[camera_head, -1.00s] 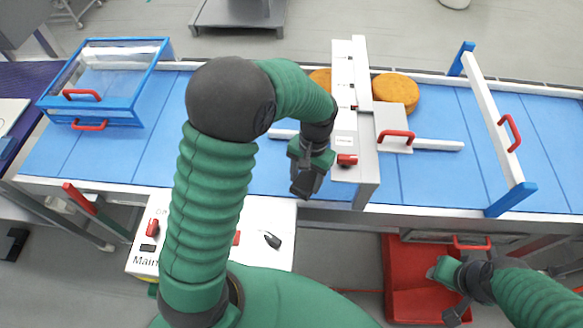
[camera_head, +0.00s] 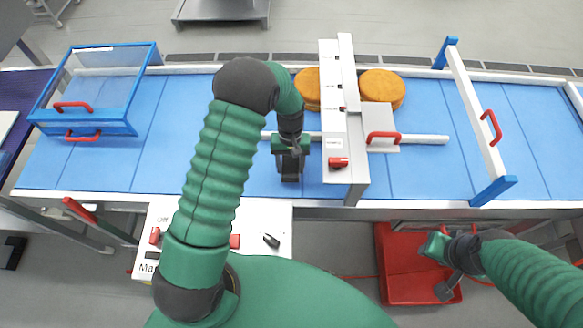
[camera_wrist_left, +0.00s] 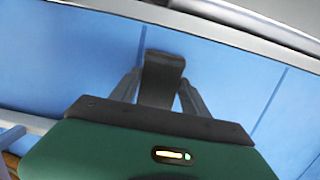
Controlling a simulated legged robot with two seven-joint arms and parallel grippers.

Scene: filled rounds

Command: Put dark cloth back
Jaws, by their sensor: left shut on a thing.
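My left gripper (camera_head: 290,160) is above the blue belt, just left of the white upright housing. In the left wrist view, its two fingers (camera_wrist_left: 160,95) are shut on a small dark piece (camera_wrist_left: 163,72), which looks like the dark cloth. The piece is between the fingers and sticks out past them, over the blue surface. In the head view it is hard to tell apart from the dark fingers. My right gripper (camera_head: 447,268) is low at the right, over the red bin (camera_head: 392,260). Its jaw state is unclear.
The blue conveyor (camera_head: 220,165) runs across the view. The white housing (camera_head: 335,120) with a red switch stands over it, with orange-brown rounds (camera_head: 382,88) beside it. A blue-framed clear cover (camera_head: 100,85) is at left, a white bar gate (camera_head: 475,110) at right. A control box (camera_head: 260,220) is in front.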

